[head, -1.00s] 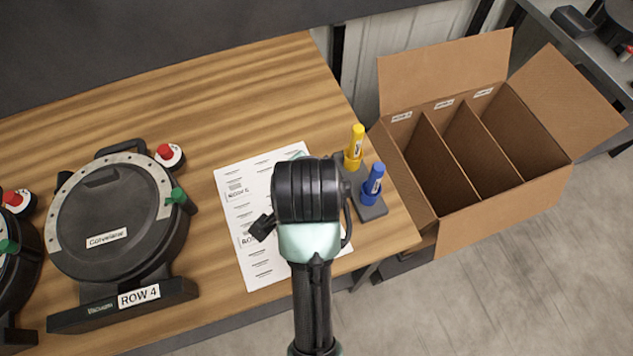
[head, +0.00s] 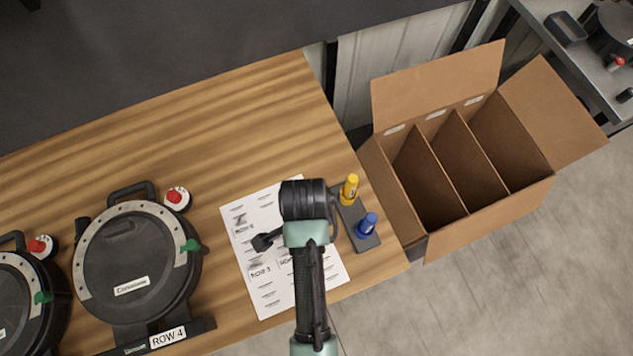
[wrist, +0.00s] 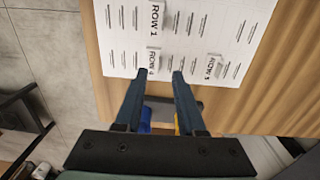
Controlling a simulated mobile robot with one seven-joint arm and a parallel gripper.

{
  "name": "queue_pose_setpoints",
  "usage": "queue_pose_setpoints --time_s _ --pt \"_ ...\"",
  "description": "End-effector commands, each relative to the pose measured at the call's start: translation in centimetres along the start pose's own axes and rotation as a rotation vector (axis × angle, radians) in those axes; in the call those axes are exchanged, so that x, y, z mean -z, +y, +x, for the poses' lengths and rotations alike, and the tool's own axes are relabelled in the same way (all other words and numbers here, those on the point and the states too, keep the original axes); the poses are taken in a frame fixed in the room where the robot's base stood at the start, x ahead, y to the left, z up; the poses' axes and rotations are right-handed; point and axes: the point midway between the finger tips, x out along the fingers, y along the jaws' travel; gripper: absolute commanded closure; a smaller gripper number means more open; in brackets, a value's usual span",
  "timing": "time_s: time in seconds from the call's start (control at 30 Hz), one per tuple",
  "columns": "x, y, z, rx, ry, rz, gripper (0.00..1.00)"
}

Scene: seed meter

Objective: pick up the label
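A white sheet (head: 240,212) with several printed row labels lies flat on the wooden table. In the wrist view the ROW 4 label (wrist: 153,62) is just beyond and between my fingertips. The ROW 1 label (wrist: 155,18) is farther up the sheet, and the ROW 5 label (wrist: 213,66) is to the right. My gripper (wrist: 157,77) is open, with nothing visible between its two fingers. It is over the sheet near its edge; I cannot tell the exact height. In the head view my wrist hides the fingertips and part of the sheet.
A yellow bottle (head: 349,188) and a blue bottle (head: 367,226) stand in a grey holder (head: 366,242) close right of my gripper. A divided cardboard box (head: 400,212) is at the right. A round black seed meter (head: 137,262) marked ROW 4 and another (head: 20,300) are left.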

Motion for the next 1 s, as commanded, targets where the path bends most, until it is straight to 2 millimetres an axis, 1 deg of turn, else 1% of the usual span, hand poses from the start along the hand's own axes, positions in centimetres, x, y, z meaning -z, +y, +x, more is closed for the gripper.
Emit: queue_pose_setpoints --time_s 0.03,0.1,0.27,0.5,0.6,0.73,0.93,1.0 --pt "0.0 0.0 0.6 -0.001 0.000 0.000 0.61" --pt "0.0 0.0 1.1 0.000 0.000 0.000 0.61" --pt "0.1 0.1 2.0 0.000 0.000 0.000 0.61" --pt "0.6 0.2 5.1 0.000 0.000 0.000 0.61" --pt "0.6 0.2 6.0 0.001 0.000 0.000 0.61" --pt "0.6 0.2 6.6 0.003 0.001 0.000 0.61" --pt "0.6 0.2 6.6 0.003 0.001 0.000 0.61" --pt "0.6 0.2 6.6 0.003 0.001 0.000 0.74"
